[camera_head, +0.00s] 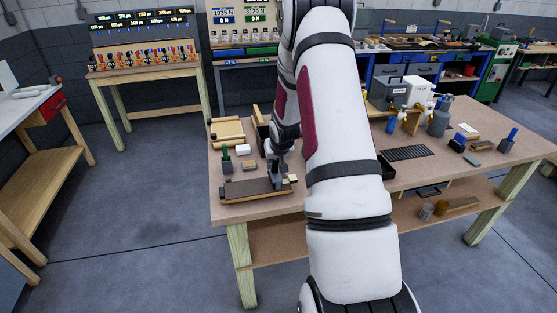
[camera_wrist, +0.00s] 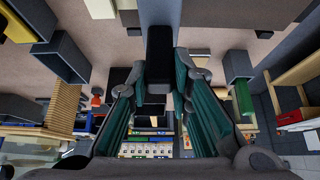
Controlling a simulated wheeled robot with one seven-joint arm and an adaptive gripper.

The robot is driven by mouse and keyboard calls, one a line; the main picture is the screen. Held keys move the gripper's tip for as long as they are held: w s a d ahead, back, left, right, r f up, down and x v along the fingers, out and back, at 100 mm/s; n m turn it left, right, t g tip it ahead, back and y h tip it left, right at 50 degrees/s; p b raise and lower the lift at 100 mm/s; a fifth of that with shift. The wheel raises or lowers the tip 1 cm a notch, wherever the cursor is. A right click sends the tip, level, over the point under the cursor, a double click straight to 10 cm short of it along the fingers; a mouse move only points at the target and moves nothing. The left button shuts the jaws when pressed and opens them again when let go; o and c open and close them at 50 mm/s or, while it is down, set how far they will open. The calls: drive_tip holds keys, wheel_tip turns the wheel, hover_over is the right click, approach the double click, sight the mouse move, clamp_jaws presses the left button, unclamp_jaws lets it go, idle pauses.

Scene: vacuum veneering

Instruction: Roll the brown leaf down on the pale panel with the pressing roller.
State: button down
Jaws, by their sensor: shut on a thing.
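The brown leaf (camera_head: 246,188) lies on the pale panel (camera_head: 250,199), near the front left of the table; the panel shows as a thin tan edge at the front. My gripper (camera_head: 277,180) is low at the right end of the leaf. In the wrist view my gripper (camera_wrist: 159,75) has its two green-sided fingers shut on a black block-shaped part, which I take as the handle of the pressing roller (camera_wrist: 159,45). The roller's drum is not clear in either view, so I cannot tell whether it touches the leaf.
A black keypad-like mat (camera_head: 405,153) lies at right. The table's front edge is close to the panel.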

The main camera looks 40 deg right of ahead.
drive_tip(key=w+a+b, duration=0.3)
drive_tip(key=w+a, duration=0.5)
drive_tip(key=a, duration=0.6)
drive_tip(key=shift+w+b, duration=0.2)
drive_tip(key=shift+b, duration=0.1)
idle(1.6)
drive_tip(key=shift+d, duration=0.1)
drive_tip(key=s+d+p, duration=0.2)
drive_tip(key=s+d, duration=0.1)
drive_tip(key=d, duration=0.2)
drive_tip(key=shift+s+f, duration=0.2)
drive_tip(key=shift+s, duration=0.05)
idle(0.6)
drive_tip(key=shift+s+d+p, duration=0.5)
drive_tip(key=shift+s+d, duration=0.3)
drive_tip(key=shift+d, duration=0.55)
drive_tip(key=shift+s+d+p, duration=0.5)
drive_tip(key=shift+s+d, duration=0.3)
drive_tip(key=shift+d, duration=0.5)
drive_tip(key=shift+s+d+p, duration=0.5)
drive_tip(key=shift+s+d, duration=0.3)
drive_tip(key=shift+d, duration=0.55)
drive_tip(key=shift+s+d+p, duration=0.25)
drive_tip(key=shift+s+d, duration=0.15)
drive_tip(key=shift+d, duration=0.25)
drive_tip(key=shift+s+d+p, duration=0.2)
drive_tip(key=shift+s+d, duration=0.15)
drive_tip(key=shift+d, duration=0.25)
